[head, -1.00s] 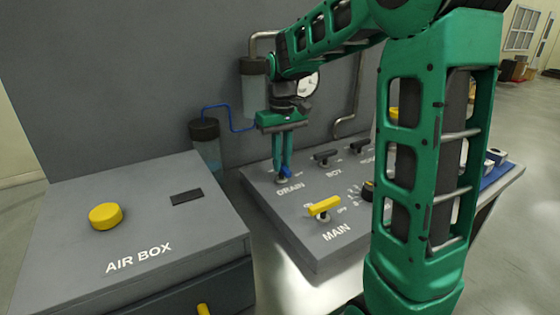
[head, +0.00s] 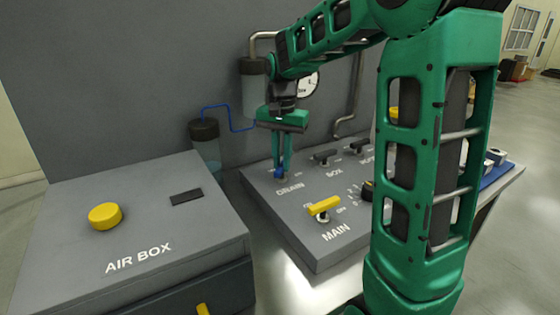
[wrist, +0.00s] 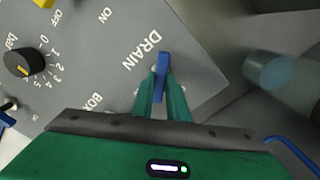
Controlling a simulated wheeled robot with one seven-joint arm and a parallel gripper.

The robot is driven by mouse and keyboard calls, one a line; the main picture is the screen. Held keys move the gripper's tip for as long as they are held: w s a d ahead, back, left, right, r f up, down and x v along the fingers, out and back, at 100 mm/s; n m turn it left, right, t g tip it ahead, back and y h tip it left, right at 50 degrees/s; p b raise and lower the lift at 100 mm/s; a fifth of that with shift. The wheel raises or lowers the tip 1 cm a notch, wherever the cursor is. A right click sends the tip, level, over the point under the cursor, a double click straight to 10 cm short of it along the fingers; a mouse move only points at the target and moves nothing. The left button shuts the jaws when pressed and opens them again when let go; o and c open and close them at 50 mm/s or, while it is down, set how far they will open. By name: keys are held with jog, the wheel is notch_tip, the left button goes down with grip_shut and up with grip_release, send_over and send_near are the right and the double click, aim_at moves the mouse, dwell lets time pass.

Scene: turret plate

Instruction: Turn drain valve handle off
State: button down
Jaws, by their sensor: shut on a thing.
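The blue drain valve handle (head: 279,174) is on the grey sloped panel beside the DRAIN label (head: 290,188). My gripper (head: 283,168) reaches down from above with its fingers shut on the handle. In the wrist view the blue handle (wrist: 162,72) is between the two green fingertips, and its end sticks out past them beside the DRAIN lettering (wrist: 142,52). The fingers hide the base of the handle and most of its position marks.
A yellow MAIN handle (head: 324,206) is in front on the panel (head: 285,220). The black dial (wrist: 22,64) is also near. The AIR BOX (head: 150,215) stands left, across a gap.

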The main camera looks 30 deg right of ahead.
aim_at(280, 165)
jog(key=m, duration=0.4)
jog(key=shift+a, duration=0.15)
jog(key=shift+w+r+m, duration=0.1)
jog(key=shift+m, duration=1.6)
jog(key=c, duration=1.7)
grip_release()
jog(key=shift+a, duration=0.1)
notch_tip(280, 165, up, 11)
jog(key=shift+f, duration=0.2)
